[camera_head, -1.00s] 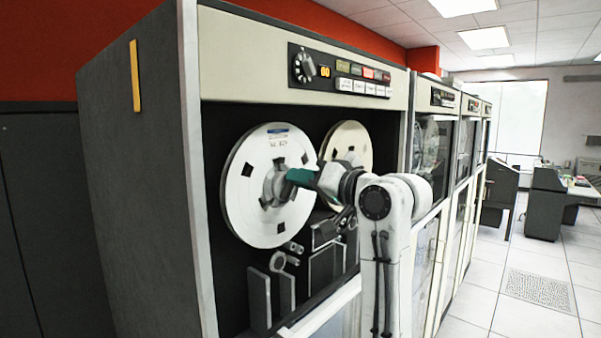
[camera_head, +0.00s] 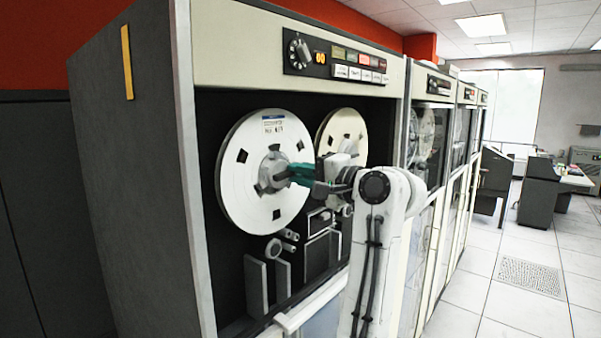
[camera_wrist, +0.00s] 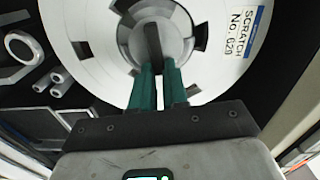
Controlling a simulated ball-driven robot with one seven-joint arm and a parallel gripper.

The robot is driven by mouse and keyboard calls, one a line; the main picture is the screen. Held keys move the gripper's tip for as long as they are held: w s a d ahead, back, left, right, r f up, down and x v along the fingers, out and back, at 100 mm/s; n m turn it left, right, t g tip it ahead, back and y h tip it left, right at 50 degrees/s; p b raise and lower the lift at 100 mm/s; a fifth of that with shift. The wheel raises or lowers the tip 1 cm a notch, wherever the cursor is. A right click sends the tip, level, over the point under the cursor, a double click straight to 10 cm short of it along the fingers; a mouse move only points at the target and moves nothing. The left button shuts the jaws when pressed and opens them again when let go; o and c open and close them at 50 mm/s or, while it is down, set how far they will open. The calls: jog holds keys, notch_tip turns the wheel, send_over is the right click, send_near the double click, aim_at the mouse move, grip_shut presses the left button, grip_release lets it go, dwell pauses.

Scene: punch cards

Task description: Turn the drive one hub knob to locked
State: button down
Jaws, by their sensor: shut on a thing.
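The hub knob (camera_head: 272,172) sits at the centre of the large white tape reel (camera_head: 244,200) on the left of the nearest drive. My gripper (camera_head: 289,174), with green fingers, reaches it from the right. The reel (camera_wrist: 210,62) carries a label reading "SCRATCH No. 620". The fingertips hide part of the knob, and I cannot read any lock marking on it.
A second reel (camera_head: 341,137) is mounted to the right, partly behind my arm. A control panel (camera_head: 338,62) with a dial and buttons is above. Tape guides (camera_head: 284,246) and grey blocks stand below the reels.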

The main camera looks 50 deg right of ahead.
jog(key=shift+d+f+m, duration=0.1)
jog(key=shift+f+m, duration=0.05)
jog(key=shift+m, duration=0.45)
jog(key=c, duration=1.1)
grip_release()
jog(key=shift+c, duration=0.2)
jog(key=s+b, duration=0.3)
jog(key=s, duration=0.7)
jog(key=shift+s+d, duration=0.15)
jog(key=shift+s, duration=0.25)
